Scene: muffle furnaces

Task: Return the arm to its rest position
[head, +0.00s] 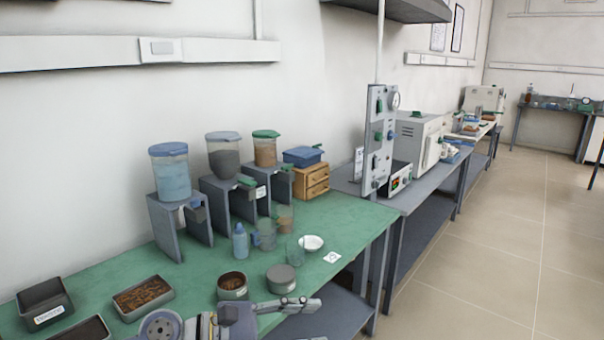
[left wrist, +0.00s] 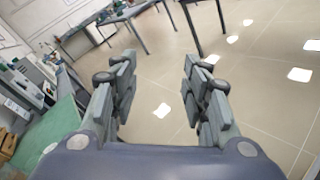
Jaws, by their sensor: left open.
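My left arm comes in at the bottom of the head view, low over the front edge of the green-topped bench (head: 345,222). My right gripper is in neither view.
An open round tin (head: 232,286), a blue bottle (head: 240,243), beakers and a white dish (head: 311,243) stand near the arm. Trays (head: 143,297) lie at left. Hoppers on grey stands (head: 180,230) line the wall. The floor at right (head: 480,260) is clear.

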